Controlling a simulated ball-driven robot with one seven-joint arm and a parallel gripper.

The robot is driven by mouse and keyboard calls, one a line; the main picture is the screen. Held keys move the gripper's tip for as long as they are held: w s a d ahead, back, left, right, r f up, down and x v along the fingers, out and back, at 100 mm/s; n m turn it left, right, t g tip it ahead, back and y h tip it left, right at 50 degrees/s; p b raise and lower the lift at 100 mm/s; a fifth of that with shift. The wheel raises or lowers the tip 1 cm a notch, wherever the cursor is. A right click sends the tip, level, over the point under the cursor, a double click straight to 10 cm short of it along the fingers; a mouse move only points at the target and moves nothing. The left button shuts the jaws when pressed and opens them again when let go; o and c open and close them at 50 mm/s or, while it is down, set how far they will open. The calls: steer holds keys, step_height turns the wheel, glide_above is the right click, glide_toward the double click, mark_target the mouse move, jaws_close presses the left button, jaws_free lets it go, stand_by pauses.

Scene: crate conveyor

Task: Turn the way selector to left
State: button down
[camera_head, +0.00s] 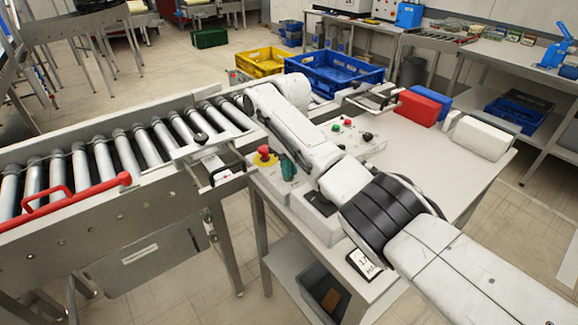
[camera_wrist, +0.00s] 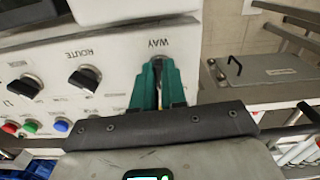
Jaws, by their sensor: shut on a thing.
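The way selector (camera_wrist: 158,66) is a dark knob under the upside-down word WAY on the white control panel (camera_wrist: 115,62) in the wrist view. My gripper (camera_wrist: 157,82) has green fingers closed around the knob, one on each side. The fingers hide most of the knob, so I cannot tell which way it points. In the head view my gripper (camera_head: 287,168) is down at the panel, beside the red and yellow stop button (camera_head: 264,155). My arm covers much of the panel there.
The ROUTE knob (camera_wrist: 85,82) and another black knob (camera_wrist: 26,88) are left of the gripper, with coloured buttons (camera_wrist: 30,127) near them. A metal plate with a black handle (camera_wrist: 270,68) is to the right. The roller conveyor (camera_head: 105,160) runs left of the panel.

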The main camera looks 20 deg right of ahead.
steer(key=n, duration=0.4)
steer(key=shift+w+d+n, duration=0.1)
steer(key=shift+n, duration=1.8)
steer(key=shift+b, duration=0.3)
steer(key=c, duration=1.2)
jaws_free()
steer(key=shift+r, duration=0.1)
step_height(320, 180, up, 11)
steer(key=shift+f+b, duration=0.2)
steer(key=shift+b, duration=0.3)
